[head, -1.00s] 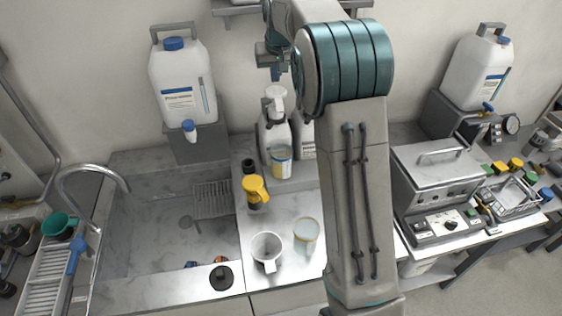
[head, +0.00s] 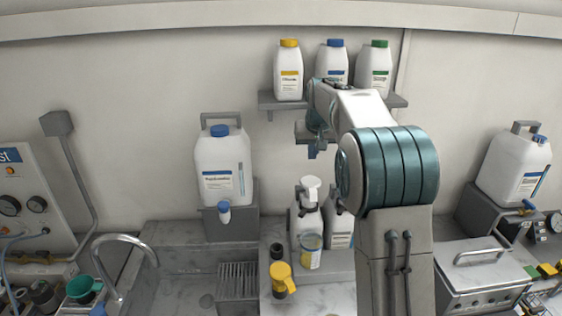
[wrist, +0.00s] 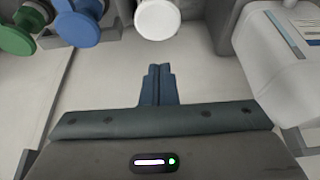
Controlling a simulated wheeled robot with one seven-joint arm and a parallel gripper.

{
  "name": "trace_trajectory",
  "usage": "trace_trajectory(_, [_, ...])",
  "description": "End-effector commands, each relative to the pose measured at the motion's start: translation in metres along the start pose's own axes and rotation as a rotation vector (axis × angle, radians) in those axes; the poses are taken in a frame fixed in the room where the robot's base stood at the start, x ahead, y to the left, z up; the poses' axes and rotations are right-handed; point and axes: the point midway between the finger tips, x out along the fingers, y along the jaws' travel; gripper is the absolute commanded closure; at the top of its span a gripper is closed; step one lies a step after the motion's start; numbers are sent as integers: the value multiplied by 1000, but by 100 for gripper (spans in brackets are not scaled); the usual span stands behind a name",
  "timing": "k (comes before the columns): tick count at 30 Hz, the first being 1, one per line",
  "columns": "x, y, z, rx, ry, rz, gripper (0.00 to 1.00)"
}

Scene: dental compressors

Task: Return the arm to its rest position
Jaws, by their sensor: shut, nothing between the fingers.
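My arm rises in front of the counter in the head view, bent at its large teal-banded joint, with the forearm reaching back toward the wall. My gripper (head: 315,152) hangs below the wall shelf and above the white pump bottle (head: 308,222). In the wrist view my gripper's two blue fingers (wrist: 158,72) are together, with nothing between them. The arm hides part of the counter and of a second white bottle (head: 340,228) beside the pump bottle.
A wall shelf (head: 268,101) holds three white bottles with yellow, blue and green caps close above the gripper. A large white jug (head: 222,165) stands left and another (head: 515,168) right. A yellow-topped container (head: 281,278) stands on the counter. A metal box (head: 480,270) is at right.

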Motion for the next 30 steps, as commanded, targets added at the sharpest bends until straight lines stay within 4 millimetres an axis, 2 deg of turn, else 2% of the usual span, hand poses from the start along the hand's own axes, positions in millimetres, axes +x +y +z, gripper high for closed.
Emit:
trace_trajectory(5, [-19, 2, 32, 8, -3, -6, 100])
trace_trajectory(8, [-35, 3, 66, 11, -8, -11, 100])
trace_trajectory(12, [-54, 3, 120, 13, -18, -16, 100])
trace_trajectory(18, [-69, 2, 204, 12, -30, -18, 100])
trace_trajectory(27, [-63, 0, 339, 1, -48, -9, 100])
trace_trajectory(30, [-56, 0, 375, -3, -53, -4, 100])
